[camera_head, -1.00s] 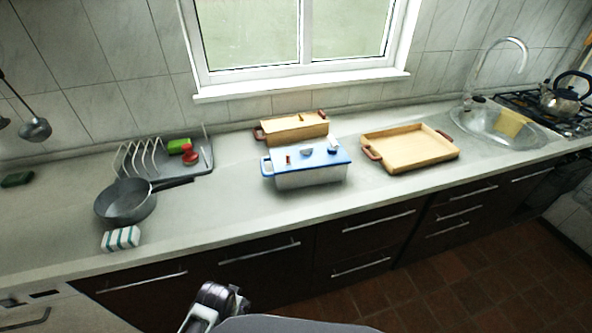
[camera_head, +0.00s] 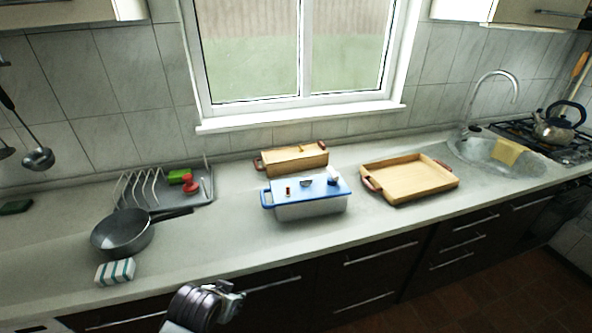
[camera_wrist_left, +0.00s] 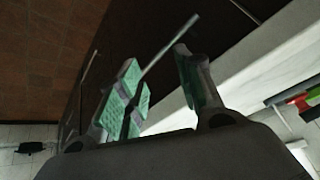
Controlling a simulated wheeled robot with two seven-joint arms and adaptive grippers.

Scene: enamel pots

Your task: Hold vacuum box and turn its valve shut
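The vacuum box (camera_head: 308,210), white with a blue lid (camera_head: 318,189), stands upright on the counter below the window. A blue handle (camera_head: 266,199) shows at its left end. Small fittings sit on the lid: an orange-brown one (camera_head: 289,191), a metal one (camera_head: 307,183) and a pale one (camera_head: 333,178). I cannot tell which is the valve or how it is turned. My left gripper (camera_head: 230,299) is in front of the counter, apart from the box. In the left wrist view its green-padded fingers (camera_wrist_left: 160,85) are apart and empty. My right gripper is not in view.
A wooden box (camera_head: 293,161) stands close behind the vacuum box, and a wooden tray (camera_head: 410,180) lies to its right. A pan (camera_head: 122,236), a striped sponge (camera_head: 115,272) and a dish rack (camera_head: 185,191) are on the left. Counter between pan and box is clear.

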